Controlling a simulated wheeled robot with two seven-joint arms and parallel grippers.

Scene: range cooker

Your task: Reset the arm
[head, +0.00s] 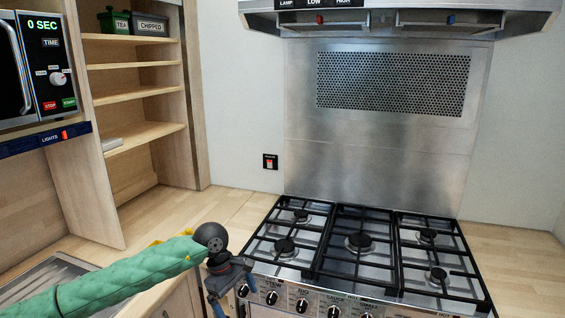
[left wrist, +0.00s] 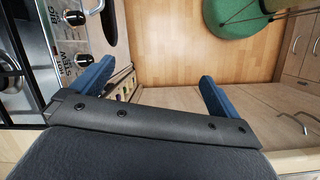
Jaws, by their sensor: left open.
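My left arm in its green sleeve comes in from the left in the head view. My left gripper (head: 229,303) hangs at the front left corner of the range cooker (head: 350,292), pointing down. In the left wrist view its two blue fingers (left wrist: 157,93) are spread apart with nothing between them. Below them are the wooden floor and cabinet fronts. The cooker's control knobs (left wrist: 78,39) show at the upper left of that view, beside the left finger. My right gripper is in neither view.
The hob (head: 360,243) has several burners under black grates, bare of pans. A range hood (head: 400,20) hangs above. The wooden counter (head: 205,212) is clear.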

